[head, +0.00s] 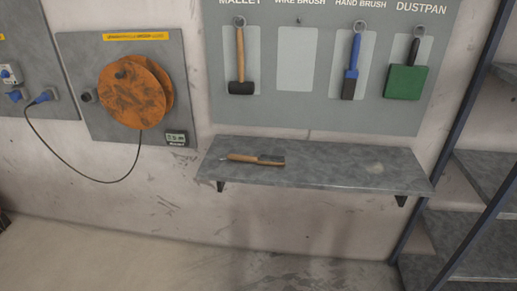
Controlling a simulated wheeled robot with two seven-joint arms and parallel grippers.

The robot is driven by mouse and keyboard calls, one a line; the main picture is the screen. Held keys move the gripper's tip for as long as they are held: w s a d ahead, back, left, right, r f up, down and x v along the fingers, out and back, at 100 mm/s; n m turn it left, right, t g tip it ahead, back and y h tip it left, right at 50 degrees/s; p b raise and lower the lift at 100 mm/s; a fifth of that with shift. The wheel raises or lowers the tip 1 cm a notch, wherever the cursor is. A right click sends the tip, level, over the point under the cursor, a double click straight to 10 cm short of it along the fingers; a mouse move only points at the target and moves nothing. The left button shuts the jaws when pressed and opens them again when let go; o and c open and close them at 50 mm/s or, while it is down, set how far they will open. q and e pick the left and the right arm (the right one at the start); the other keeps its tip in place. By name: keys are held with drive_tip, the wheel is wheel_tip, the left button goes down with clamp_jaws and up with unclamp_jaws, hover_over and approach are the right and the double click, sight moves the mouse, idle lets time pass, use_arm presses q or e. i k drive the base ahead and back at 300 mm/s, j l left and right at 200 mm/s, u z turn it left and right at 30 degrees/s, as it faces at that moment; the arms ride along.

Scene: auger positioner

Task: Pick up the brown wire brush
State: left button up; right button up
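The brown wire brush (243,158) lies flat on the grey wall shelf (330,171), left of its middle. Its wooden handle points left and its dark bristle end points right. The tool board (229,116) above has an empty light panel (296,60) with a bare hook under the label "WIRE BRUSH". Neither of my grippers shows in the head view.
A mallet (240,62), a blue hand brush (351,75) and a green dustpan (405,81) hang above the shelf. An orange cable reel (132,94) is on the left wall panel. A shelving rack (476,180) stands at right. The shelf's right part is clear.

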sight(264, 159)
drive_tip(key=i+j+z, duration=0.3)
drive_tip(key=i+j, duration=0.15)
drive_tip(key=i, duration=0.15)
drive_tip(key=i+j+z, duration=0.3)
drive_tip(key=i+j, duration=0.3)
